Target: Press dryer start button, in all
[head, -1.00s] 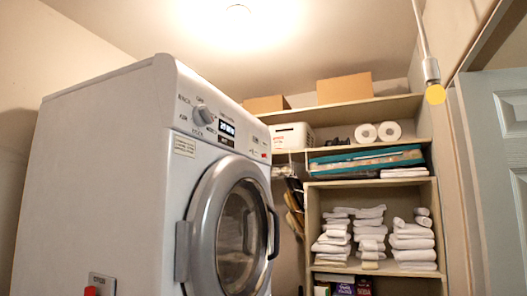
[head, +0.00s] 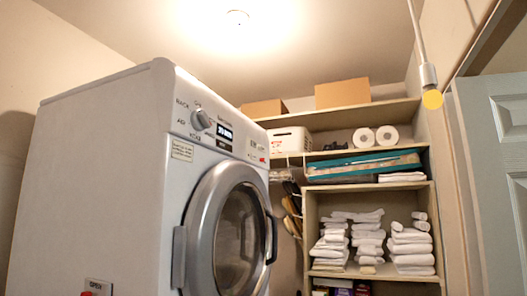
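The white dryer (head: 110,170) stands at the left with its front turned to the right. Its control panel has a knob (head: 200,120), a small lit display (head: 225,132) and small red marks (head: 262,159) at the far right end. Which of these is the start button is too small to tell. The round grey-rimmed door (head: 205,235) is closed. A red part (head: 87,293) shows at the bottom edge under a small label (head: 98,286) on the dryer's side. Neither of my grippers is in view.
Wooden shelves (head: 345,196) at the back hold stacked white towels (head: 410,245), paper rolls (head: 387,135), a white bin (head: 290,140) and cardboard boxes (head: 342,92). A grey door (head: 497,180) stands at the right.

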